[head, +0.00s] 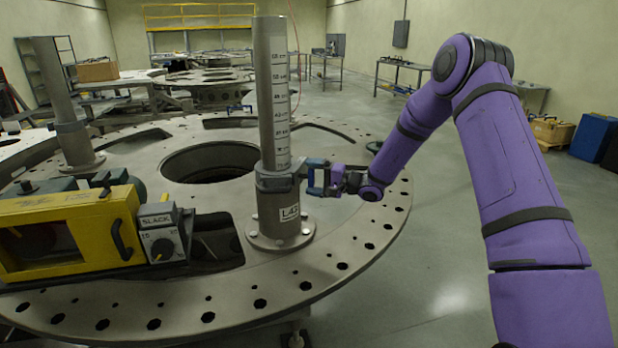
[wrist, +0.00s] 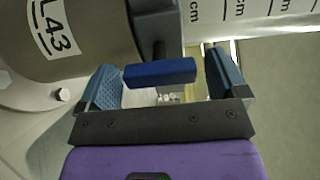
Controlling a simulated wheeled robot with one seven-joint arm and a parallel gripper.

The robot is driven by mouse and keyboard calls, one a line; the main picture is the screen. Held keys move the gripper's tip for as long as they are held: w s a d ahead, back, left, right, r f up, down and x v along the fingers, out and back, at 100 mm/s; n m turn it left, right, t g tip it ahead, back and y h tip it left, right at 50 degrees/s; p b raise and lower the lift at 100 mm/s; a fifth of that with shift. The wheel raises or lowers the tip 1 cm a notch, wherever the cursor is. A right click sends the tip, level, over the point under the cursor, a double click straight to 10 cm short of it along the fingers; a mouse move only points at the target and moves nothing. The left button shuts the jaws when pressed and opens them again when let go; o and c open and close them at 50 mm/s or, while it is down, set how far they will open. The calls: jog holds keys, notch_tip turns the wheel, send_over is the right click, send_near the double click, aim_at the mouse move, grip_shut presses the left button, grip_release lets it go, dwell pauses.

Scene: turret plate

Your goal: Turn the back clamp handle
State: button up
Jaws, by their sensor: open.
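A grey post (head: 272,100) with a centimetre scale and an L43 label stands on the round turret plate (head: 110,290). A clamp collar (head: 275,180) wraps the post. The clamp's blue bar handle (wrist: 160,72) shows in the wrist view on a short dark stem. My gripper (head: 316,177) is at the right side of this collar; it also shows in the wrist view (wrist: 163,62). Its jaws are open, with the handle between the two blue pads and gaps on both sides. A second post (head: 54,75) with a clamp (head: 70,127) stands at the left; I see no handle on it.
A yellow box (head: 75,205) with a SLACK dial unit (head: 160,235) sits at the left front. The plate has a large round central hole and other cut-outs. Open floor (head: 440,260) lies to the right. Work tables and a cardboard box (head: 97,69) stand behind.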

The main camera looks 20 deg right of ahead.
jog(key=v, duration=0.9)
jog(key=shift+s+d, duration=0.15)
jog(key=shift+d, duration=0.05)
jog(key=s+a+r+n+g+h, duration=0.3)
jog(key=s+a+r+g, duration=0.2)
jog(key=s+r, duration=0.4)
jog(key=s+a+r+n+g+h, duration=0.2)
jog(key=s+a+r+n+g, duration=0.15)
jog(key=s+r, duration=0.6)
jog(key=s+d+r+t+h, duration=0.1)
jog(key=s+d+h, duration=0.1)
jog(key=s, duration=0.6)
jog(key=s+d+r+t+h, duration=0.1)
jog(key=s+h, duration=0.3)
jog(key=s, duration=0.4)
jog(key=s+d+r+t+h, duration=0.2)
jog(key=s+d+h, duration=0.2)
jog(key=s, duration=0.5)
jog(key=shift+r, duration=0.25)
